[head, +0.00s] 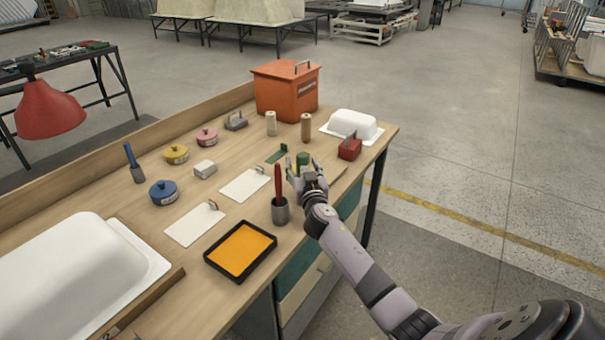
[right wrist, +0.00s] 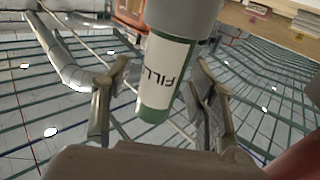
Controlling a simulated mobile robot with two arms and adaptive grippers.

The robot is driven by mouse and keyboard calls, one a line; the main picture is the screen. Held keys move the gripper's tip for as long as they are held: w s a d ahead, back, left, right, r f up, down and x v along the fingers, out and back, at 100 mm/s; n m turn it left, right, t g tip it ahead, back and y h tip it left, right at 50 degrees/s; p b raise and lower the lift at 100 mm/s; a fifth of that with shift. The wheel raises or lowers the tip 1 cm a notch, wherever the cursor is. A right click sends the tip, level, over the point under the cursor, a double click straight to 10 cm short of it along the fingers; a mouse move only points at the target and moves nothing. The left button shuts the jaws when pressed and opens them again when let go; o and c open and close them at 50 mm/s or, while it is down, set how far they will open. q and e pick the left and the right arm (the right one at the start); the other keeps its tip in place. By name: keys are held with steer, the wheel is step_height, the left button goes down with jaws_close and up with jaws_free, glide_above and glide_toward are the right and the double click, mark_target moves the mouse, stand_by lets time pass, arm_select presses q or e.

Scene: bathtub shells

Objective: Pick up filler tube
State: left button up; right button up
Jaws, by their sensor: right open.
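The filler tube (right wrist: 163,72) shows in the right wrist view, with a white label reading "FILL" and a green end. It lies between the two fingers of my right gripper (right wrist: 155,100), with gaps visible on both sides. In the head view the green tube (head: 303,158) shows just at the fingertips of my right gripper (head: 305,172), near the right edge of the workbench. The right gripper is open around the tube, and its lower part is hidden by the fingers in the head view. My left gripper is not in view.
The workbench (head: 150,235) holds a grey cup with a red-handled tool (head: 280,210), an orange tray (head: 240,250), white panels (head: 194,224), a red block (head: 349,148), two rollers (head: 306,127) and a white tub shell (head: 353,124). A red lamp (head: 48,110) hangs at the left.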

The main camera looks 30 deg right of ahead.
steer(key=shift+c, duration=0.4)
jaws_close()
stand_by(0.4)
